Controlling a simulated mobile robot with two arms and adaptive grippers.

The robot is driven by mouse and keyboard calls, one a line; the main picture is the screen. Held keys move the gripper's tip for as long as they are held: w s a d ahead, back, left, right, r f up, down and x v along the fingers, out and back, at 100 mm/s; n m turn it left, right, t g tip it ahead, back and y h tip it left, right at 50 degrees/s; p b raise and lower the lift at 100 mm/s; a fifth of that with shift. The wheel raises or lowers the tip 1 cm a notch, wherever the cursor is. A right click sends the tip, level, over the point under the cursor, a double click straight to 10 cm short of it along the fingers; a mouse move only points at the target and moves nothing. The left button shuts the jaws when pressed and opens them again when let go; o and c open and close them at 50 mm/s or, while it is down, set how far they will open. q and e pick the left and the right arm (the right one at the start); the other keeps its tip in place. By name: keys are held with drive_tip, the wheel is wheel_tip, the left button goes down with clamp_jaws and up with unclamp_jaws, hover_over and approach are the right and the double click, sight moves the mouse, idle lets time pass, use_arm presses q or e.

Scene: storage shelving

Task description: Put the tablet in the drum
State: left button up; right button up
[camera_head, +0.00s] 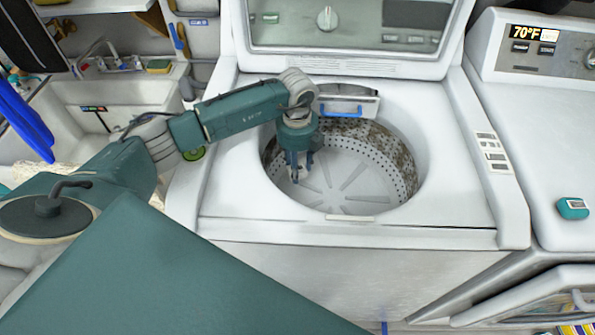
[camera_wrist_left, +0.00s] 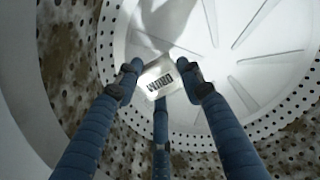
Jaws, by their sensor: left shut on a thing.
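The washer's drum (camera_head: 345,185) is open at the top, with a perforated wall with brown stains and a pale ribbed floor; its floor also fills the upper right of the left wrist view (camera_wrist_left: 210,60). My left gripper (camera_head: 299,172) reaches down inside the drum, near its left side, above the floor. In the left wrist view my left gripper (camera_wrist_left: 160,82) has its blue fingers shut around the tablet (camera_wrist_left: 158,78), a small white block with dark lettering. In the head view the tablet is mostly hidden by the fingers. My right gripper is not in view.
The washer's raised lid (camera_head: 350,25) stands behind the drum. A dispenser with a blue edge (camera_head: 345,107) sits at the drum's back rim. A second white machine (camera_head: 545,130) stands at the right with a small teal object (camera_head: 572,208) on it. A sink (camera_head: 120,105) is at the left.

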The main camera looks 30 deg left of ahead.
use_arm(q)
wheel_tip(320, 180, down, 3)
drive_tip(key=shift+r, duration=0.15)
drive_tip(key=shift+f+b, duration=0.4)
drive_tip(key=shift+f, duration=0.2)
drive_tip(key=o, duration=0.9)
drive_tip(key=shift+o, duration=0.2)
drive_tip(key=shift+r, duration=0.15)
